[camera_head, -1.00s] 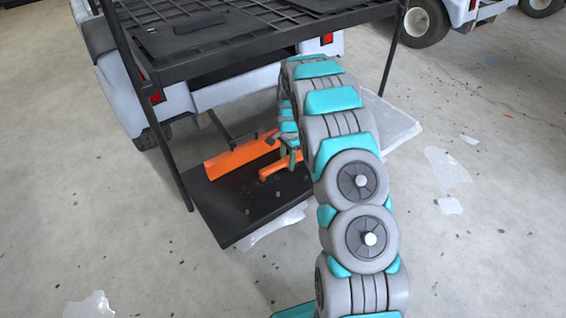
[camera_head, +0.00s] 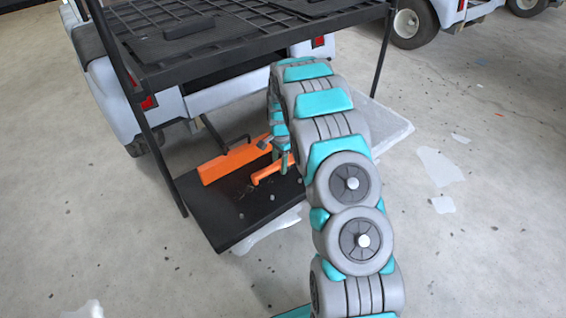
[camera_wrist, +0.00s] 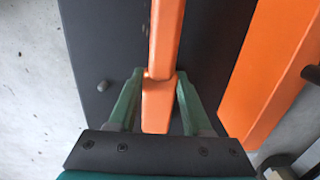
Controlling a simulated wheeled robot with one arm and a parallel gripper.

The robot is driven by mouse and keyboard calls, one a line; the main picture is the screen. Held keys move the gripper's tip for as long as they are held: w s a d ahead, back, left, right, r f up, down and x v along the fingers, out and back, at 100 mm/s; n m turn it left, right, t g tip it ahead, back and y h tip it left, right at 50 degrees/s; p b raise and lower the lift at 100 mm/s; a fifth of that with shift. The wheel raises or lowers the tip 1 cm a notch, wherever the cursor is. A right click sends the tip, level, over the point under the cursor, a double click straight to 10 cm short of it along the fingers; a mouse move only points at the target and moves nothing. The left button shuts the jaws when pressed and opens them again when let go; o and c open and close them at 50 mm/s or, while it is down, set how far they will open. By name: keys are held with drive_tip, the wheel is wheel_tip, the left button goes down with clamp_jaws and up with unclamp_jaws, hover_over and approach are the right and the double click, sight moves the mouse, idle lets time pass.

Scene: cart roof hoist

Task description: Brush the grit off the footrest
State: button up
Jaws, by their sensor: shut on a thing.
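The footrest (camera_head: 215,222) is a flat black plate low behind the cart. Several small grey lumps of grit (camera_head: 241,215) lie on its bare part, and one lump (camera_wrist: 102,86) shows left of my gripper in the wrist view. My gripper (camera_wrist: 160,75) is shut on the orange handle (camera_wrist: 166,35) of a tool, which lies between its green fingers above the black plate. The tool (camera_head: 266,172) also shows in the head view, partly hidden by my arm. Whether its working end touches the plate cannot be told.
An orange board (camera_head: 228,163) stands along the footrest's cart side; it is close on the right in the wrist view (camera_wrist: 268,75). A black rack (camera_head: 215,45) on posts overhangs the footrest. Pale puddles (camera_head: 440,167) lie on the concrete floor. Another cart (camera_head: 425,15) stands far right.

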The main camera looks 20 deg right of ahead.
drive_tip(key=shift+s+a+p, duration=0.1)
drive_tip(key=shift+s+a, duration=1.3)
drive_tip(key=shift+a, duration=2.85)
drive_tip(key=shift+s+a+p, duration=0.1)
drive_tip(key=shift+s+a, duration=1.3)
drive_tip(key=shift+a, duration=2.9)
drive_tip(key=shift+s+a+p, duration=0.1)
drive_tip(key=shift+s+a, duration=1.3)
drive_tip(key=shift+a, duration=2.85)
wheel_tip(320, 180, up, 9)
drive_tip(key=p, duration=0.2)
